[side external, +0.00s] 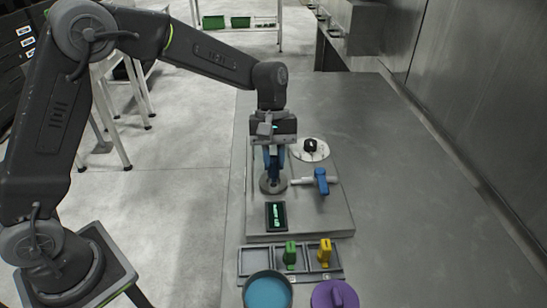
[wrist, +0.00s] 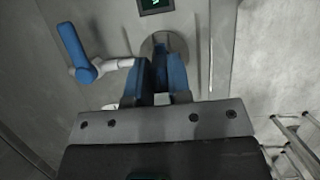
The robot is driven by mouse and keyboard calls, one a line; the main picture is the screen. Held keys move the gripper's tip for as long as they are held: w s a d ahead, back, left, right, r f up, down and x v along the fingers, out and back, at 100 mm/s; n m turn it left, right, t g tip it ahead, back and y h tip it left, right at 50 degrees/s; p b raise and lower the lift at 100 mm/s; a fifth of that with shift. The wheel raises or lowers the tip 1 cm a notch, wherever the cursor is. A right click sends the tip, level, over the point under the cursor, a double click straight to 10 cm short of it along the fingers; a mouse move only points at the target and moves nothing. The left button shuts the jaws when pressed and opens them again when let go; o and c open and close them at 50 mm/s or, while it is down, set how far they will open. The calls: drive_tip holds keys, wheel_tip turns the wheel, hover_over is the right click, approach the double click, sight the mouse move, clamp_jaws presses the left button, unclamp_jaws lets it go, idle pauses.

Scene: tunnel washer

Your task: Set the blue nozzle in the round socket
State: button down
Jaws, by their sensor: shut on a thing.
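My gripper (side external: 272,172) points straight down over the round socket (side external: 272,186) on the raised metal plate. It is shut on the blue nozzle (side external: 273,163), which stands upright between the fingers. In the wrist view the blue nozzle (wrist: 160,48) is mostly hidden by my gripper (wrist: 162,70), and the grey rim of the round socket (wrist: 148,45) shows around its end. The nozzle's lower end is at the socket; I cannot tell how deep it sits.
A blue lever on a white pipe (side external: 321,182) stands close right of the socket. A white disc with a black knob (side external: 310,149) is behind. A small display (side external: 276,216), a tray (side external: 255,261) with green and yellow nozzles, a blue-filled bowl (side external: 268,292) and a purple piece (side external: 335,295) are in front.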

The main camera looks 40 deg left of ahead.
drive_tip(key=shift+f, duration=0.25)
drive_tip(key=shift+f, duration=0.35)
drive_tip(key=shift+f, duration=0.35)
drive_tip(key=shift+f, duration=0.3)
drive_tip(key=shift+f, duration=0.2)
idle(0.6)
drive_tip(key=c, duration=0.6)
unclamp_jaws()
